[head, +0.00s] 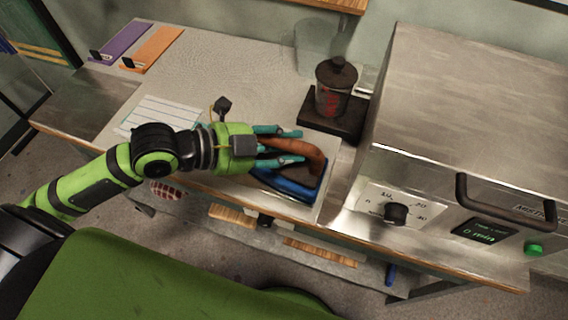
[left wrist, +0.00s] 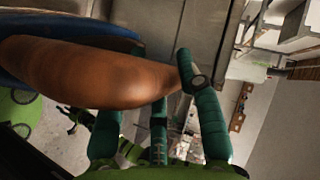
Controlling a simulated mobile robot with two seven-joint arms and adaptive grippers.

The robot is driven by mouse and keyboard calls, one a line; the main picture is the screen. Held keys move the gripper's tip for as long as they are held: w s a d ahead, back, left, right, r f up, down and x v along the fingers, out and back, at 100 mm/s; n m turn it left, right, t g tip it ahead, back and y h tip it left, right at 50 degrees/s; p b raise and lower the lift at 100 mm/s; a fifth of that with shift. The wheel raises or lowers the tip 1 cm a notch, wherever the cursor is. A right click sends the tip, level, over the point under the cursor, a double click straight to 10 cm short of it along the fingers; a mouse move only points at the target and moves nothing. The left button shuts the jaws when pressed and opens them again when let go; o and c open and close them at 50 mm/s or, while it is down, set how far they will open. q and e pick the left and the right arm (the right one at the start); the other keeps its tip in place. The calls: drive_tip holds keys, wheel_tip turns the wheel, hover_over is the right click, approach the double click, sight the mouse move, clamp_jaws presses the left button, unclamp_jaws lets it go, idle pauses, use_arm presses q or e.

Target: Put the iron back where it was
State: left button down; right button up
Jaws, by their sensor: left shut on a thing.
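The iron (head: 290,184) has a blue body and a brown handle (head: 312,157). In the head view it is at the front right part of the table, beside the metal machine. My left gripper (head: 280,147) comes in from the left and is shut on the iron's handle. In the left wrist view the brown handle (left wrist: 90,72) fills the left side, with the teal fingers around it and the blue body (left wrist: 70,25) behind. I cannot tell whether the iron's base touches the surface. My right gripper is not in view.
A dark lidded jar (head: 336,88) stands on a dark base (head: 348,118) behind the iron. A large metal machine (head: 470,110) with a dial and handle blocks the right. A white lined sheet (head: 160,115), a purple strip (head: 120,42) and an orange strip (head: 153,50) lie left.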

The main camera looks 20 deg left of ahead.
sight(274, 156)
use_arm(q)
drive_tip(key=w+f+b, duration=0.2)
drive_tip(key=w+b, duration=0.1)
drive_tip(key=shift+w+a, duration=0.1)
drive_tip(key=shift+a, duration=0.3)
drive_tip(key=f, duration=0.1)
drive_tip(key=w+f+p, duration=0.1)
drive_tip(key=f, duration=0.1)
drive_tip(key=w+f, duration=0.1)
drive_tip(key=f, duration=0.1)
drive_tip(key=shift+w+a+p, duration=0.15)
drive_tip(key=shift+a+p, duration=0.15)
drive_tip(key=shift+p, duration=0.05)
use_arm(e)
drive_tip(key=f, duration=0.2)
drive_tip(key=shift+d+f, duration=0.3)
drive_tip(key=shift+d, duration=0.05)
use_arm(q)
drive_tip(key=shift+f, duration=0.15)
drive_tip(key=c, duration=0.9)
unclamp_jaws()
drive_tip(key=shift+f, duration=0.15)
drive_tip(key=shift+o, duration=0.2)
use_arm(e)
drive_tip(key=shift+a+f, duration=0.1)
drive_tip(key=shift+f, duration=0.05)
